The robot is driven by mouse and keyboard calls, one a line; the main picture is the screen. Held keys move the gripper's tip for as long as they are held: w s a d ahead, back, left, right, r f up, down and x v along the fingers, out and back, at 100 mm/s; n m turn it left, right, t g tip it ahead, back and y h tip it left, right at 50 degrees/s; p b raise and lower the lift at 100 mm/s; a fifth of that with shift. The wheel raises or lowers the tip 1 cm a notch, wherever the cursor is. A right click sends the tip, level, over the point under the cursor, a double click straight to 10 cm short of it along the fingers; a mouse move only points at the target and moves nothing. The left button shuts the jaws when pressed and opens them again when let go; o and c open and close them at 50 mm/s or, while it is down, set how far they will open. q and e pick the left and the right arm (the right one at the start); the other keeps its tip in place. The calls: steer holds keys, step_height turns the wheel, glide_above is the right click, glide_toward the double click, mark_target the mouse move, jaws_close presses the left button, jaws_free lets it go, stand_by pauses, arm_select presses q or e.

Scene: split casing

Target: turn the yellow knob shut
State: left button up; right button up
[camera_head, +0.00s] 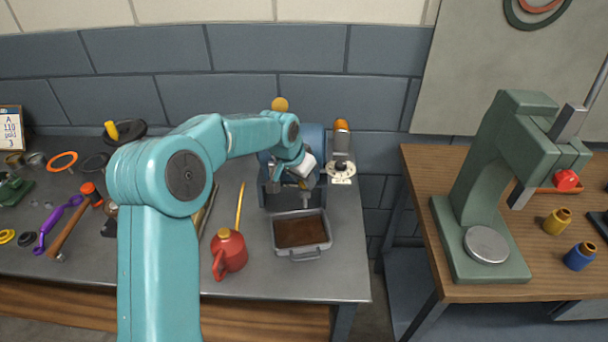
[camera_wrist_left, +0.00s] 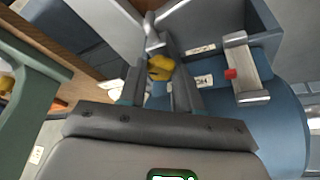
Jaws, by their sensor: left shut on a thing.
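The yellow knob (camera_wrist_left: 160,66) sits between the two dark fingers of my left gripper (camera_wrist_left: 157,58) in the left wrist view, and the fingers are shut on it. The knob is on the blue casing (camera_wrist_left: 275,125), partly covered by the fingers. In the head view my left gripper (camera_head: 306,178) is at the front of the blue casing (camera_head: 313,135), above a tray; there the gripped knob is hidden by the gripper and arm. My right gripper is not in view.
A grey tray (camera_head: 301,252) with brown contents stands below the casing. A red oil can (camera_head: 229,252) stands left of it. An orange-topped metal fitting (camera_head: 341,150) is right of the casing. A green press (camera_head: 480,190) stands on the wooden bench. Tools lie at the left.

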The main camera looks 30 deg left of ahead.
arm_select(q)
steer(key=m, duration=0.2)
steer(key=m+h, duration=0.1)
steer(key=m, duration=0.1)
steer(key=m+h, duration=0.1)
steer(key=m, duration=0.1)
steer(key=shift+w+a+r+g, duration=0.1)
steer(key=shift+a+g, duration=0.15)
steer(key=shift+g, duration=0.05)
stand_by(0.4)
steer(key=o, duration=0.9)
steer(key=shift+c, duration=0.2)
steer(key=shift+o, duration=0.9)
steer(key=shift+r, duration=0.15)
